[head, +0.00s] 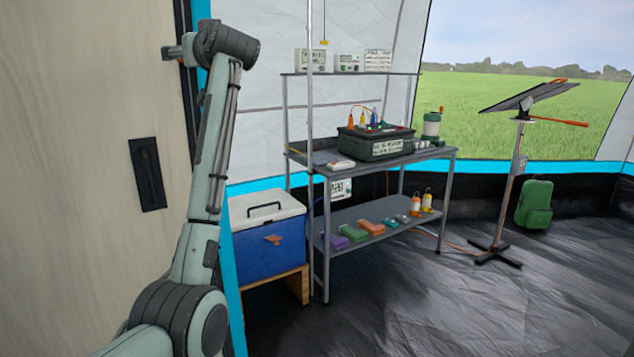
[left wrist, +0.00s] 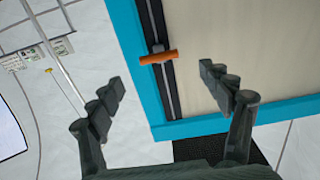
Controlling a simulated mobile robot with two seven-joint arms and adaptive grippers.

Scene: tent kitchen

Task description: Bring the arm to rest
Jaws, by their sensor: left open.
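My left arm rises from the bottom left of the head view, bent at its top joint in front of the pale wall panel. My left gripper (left wrist: 163,90) shows in the left wrist view with its two dark fingers wide apart and nothing between the tips. Beyond the fingers is an orange handle (left wrist: 157,57) on a dark vertical track in the blue-edged pale panel (left wrist: 230,45). No contact between the fingers and the handle is visible. In the head view the fingers cannot be made out clearly. My right gripper is in neither view.
The pale panel (head: 90,200) with a dark recessed pull (head: 147,174) stands close on the left. A blue cooler (head: 270,245) and a metal shelf (head: 375,240) with several items stand right of the arm. Dark floor (head: 420,310) is clear at front right.

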